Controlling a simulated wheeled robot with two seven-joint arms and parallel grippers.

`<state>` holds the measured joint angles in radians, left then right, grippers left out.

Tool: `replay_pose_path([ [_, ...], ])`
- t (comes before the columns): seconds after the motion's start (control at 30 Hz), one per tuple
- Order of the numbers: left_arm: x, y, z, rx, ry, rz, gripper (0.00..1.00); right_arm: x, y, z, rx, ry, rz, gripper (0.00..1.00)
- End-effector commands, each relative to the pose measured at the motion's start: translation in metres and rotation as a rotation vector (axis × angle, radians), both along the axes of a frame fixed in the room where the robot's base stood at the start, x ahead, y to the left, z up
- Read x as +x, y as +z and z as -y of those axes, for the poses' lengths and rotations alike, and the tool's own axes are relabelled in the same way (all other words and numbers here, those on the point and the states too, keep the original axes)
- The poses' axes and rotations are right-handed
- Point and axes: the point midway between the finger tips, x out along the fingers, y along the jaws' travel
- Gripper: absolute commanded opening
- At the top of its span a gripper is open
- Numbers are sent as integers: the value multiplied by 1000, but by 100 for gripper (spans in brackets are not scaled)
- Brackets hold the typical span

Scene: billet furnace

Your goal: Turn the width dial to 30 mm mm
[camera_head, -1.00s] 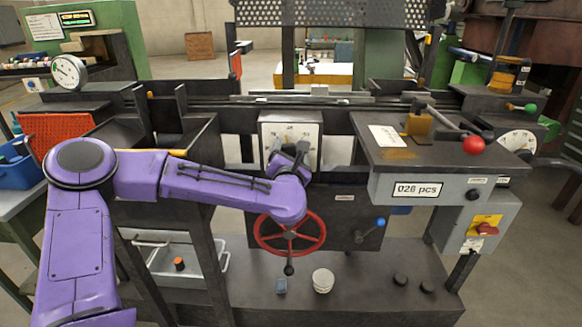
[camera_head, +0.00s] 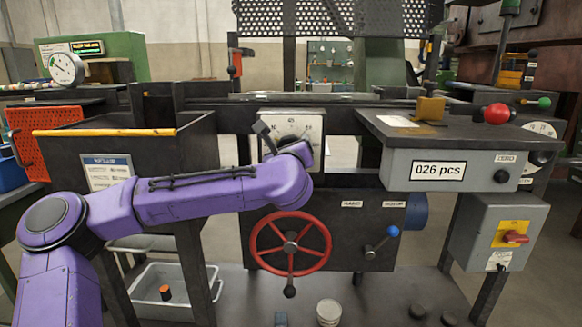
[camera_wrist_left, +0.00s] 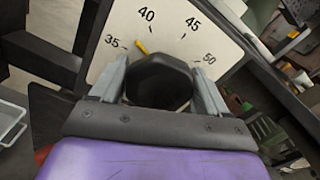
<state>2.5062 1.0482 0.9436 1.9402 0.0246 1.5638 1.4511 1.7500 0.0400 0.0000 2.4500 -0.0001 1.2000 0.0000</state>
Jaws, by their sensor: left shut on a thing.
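The width dial is a white plate (camera_head: 309,128) on the front of the machine, partly hidden by my left arm in the head view. In the left wrist view the dial plate (camera_wrist_left: 175,55) shows 35, 40, 45 and 50. Its yellow pointer (camera_wrist_left: 141,47) stands between 35 and 40. The black knob (camera_wrist_left: 158,78) sits in front of the plate. My left gripper (camera_wrist_left: 160,90) has one grey finger on each side of the knob and is shut on it. My right gripper is in neither view.
A red handwheel (camera_head: 291,243) and a blue-tipped lever (camera_head: 381,241) are below the dial. A grey box reading 026 pcs (camera_head: 437,170) is at the right, with a red ball handle (camera_head: 497,113) above. A dark bin with a yellow edge (camera_head: 105,132) is at the left.

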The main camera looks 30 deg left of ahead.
Motion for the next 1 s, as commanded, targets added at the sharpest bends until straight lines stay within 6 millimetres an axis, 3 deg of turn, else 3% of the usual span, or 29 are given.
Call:
replay_pose_path([
  [0.03,0,-9,0,-36,0,25,45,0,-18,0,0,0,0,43],
  [0.4,-1,-10,-1,-337,0,208,45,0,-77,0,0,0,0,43],
  [1.0,-1,-9,-1,-800,0,489,45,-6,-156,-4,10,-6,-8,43],
])
